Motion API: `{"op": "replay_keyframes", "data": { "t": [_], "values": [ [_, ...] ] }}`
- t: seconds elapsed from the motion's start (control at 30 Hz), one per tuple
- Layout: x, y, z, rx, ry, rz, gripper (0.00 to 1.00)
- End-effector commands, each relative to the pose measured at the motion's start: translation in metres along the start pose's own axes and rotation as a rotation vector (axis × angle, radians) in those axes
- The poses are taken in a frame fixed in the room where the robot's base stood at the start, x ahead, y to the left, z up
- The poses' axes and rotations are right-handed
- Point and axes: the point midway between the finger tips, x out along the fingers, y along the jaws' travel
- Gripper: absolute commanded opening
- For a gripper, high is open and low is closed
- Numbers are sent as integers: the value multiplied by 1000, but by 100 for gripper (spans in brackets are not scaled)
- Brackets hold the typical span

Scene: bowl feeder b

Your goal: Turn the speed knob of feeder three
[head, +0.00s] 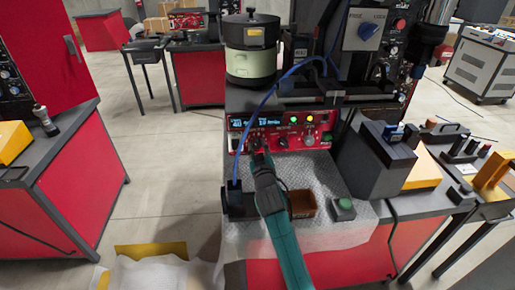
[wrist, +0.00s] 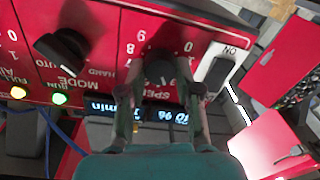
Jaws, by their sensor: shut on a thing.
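The feeder's red control panel (head: 308,143) stands below the bowl, with a lit blue display on its left. In the wrist view, the dark round speed knob (wrist: 160,72) sits on this panel, with "SPEED" lettering and digits around it. My gripper (head: 259,152) reaches the left part of the panel from the front. In the wrist view my gripper (wrist: 161,80) has one finger on each side of the speed knob and is shut on it. The fingers hide parts of the dial marks. I cannot read the knob's setting or a feeder number.
A black mode knob (wrist: 62,53) and a dark rocker switch (wrist: 218,72) flank the speed knob. Green and amber lamps (wrist: 59,98) glow nearby. A blue cable (head: 250,120) hangs left of my gripper. A brown tray (head: 302,204) and green button box (head: 343,208) stand in front.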

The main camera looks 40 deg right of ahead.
Motion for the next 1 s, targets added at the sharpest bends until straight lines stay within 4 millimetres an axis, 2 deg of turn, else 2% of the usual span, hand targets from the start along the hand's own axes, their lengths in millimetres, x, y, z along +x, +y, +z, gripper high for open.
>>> {"op": "replay_keyframes", "data": {
  "t": [0.5,1.0],
  "values": [
    [0,0,1,269,11,7,0],
    [0,0,2,299,12,8,0]
  ]
}}
